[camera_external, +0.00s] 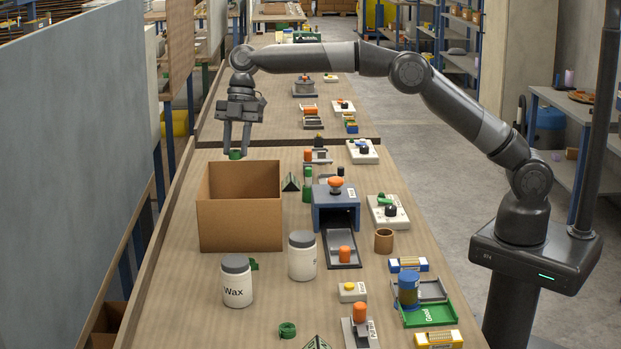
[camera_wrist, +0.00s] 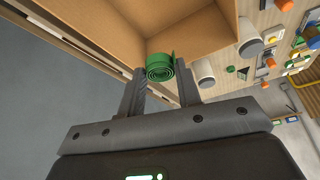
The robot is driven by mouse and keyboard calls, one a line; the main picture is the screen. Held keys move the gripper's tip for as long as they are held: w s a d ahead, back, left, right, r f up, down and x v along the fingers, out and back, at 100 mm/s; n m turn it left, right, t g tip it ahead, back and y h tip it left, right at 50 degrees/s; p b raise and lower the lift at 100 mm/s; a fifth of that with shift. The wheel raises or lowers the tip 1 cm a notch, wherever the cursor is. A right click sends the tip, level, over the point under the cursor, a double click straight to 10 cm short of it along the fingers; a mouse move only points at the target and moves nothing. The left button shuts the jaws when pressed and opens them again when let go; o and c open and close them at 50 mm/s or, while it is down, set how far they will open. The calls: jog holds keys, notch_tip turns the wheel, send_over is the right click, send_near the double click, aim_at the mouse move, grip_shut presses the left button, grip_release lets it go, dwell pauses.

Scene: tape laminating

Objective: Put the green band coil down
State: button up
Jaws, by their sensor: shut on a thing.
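My gripper (camera_external: 236,148) is shut on a green band coil (camera_external: 235,154), held between the fingertips with its spiral end visible in the wrist view (camera_wrist: 160,67). In the external view the coil appears near the far edge of the open cardboard box (camera_external: 240,225), around the height of its rim. I cannot tell whether it is over the box or just behind it. The box also shows in the wrist view (camera_wrist: 115,35), beyond the coil. Its floor is hidden in the external view. A second green coil (camera_external: 288,330) lies on the bench at the front.
Two white jars, one labelled Wax (camera_external: 236,285) and one beside it (camera_external: 302,260), stand in front of the box. A blue machine (camera_external: 336,208) with an orange knob stands right of it. Several small devices line the right side of the bench (camera_external: 190,300). A grey panel (camera_external: 75,150) stands at left.

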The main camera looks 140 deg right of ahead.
notch_tip(320, 180, down, 20)
jog(key=shift+r, duration=0.25)
dwell(0.3)
jog(key=shift+f, duration=0.15)
jog(key=o, duration=0.9)
jog(key=shift+o, duration=0.2)
